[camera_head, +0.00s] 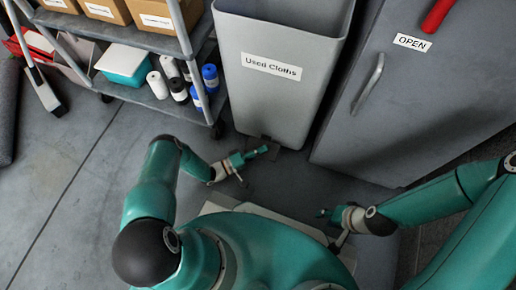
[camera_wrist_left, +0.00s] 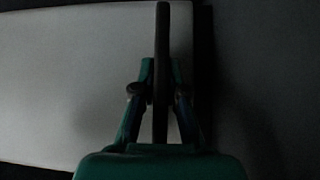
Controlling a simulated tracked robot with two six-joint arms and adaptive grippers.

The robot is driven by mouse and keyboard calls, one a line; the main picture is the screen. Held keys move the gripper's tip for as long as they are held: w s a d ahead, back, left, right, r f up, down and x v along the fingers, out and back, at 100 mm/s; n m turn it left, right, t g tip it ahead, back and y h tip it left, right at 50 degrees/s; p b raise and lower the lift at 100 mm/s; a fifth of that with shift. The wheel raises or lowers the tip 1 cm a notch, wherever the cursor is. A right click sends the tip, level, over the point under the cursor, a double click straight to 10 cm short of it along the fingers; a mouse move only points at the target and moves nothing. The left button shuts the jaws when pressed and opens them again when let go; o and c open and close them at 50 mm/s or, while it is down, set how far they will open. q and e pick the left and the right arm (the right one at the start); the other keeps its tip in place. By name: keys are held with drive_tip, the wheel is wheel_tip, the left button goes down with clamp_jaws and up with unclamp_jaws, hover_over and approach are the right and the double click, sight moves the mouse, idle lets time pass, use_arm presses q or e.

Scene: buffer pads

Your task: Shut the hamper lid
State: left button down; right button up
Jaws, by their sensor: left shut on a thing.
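The hamper (camera_head: 250,100) is a tall grey bin labelled "Used Cloths". Its mouth shows open at the top edge of the head view, and I cannot make out its lid there. My left gripper (camera_head: 256,154) is low, by the foot of the hamper, near a small dark part (camera_head: 266,143). In the left wrist view, my left gripper (camera_wrist_left: 162,95) is shut on a thin dark bar (camera_wrist_left: 162,45) standing out against a pale surface. What the bar belongs to is unclear. My right gripper (camera_head: 326,213) is away from the hamper, too small to read.
A grey cabinet (camera_head: 430,90) with a handle (camera_head: 369,84) and an "OPEN" label stands right of the hamper. A wheeled shelf (camera_head: 135,98) with boxes and several bottles stands at left. The floor (camera_head: 60,190) at lower left is clear.

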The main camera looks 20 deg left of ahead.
use_arm(q)
drive_tip(key=c, duration=1.6)
unclamp_jaws()
drive_tip(key=shift+f, duration=0.1)
drive_tip(key=o, duration=0.4)
drive_tip(key=shift+s, duration=0.1)
drive_tip(key=shift+v, duration=3.75)
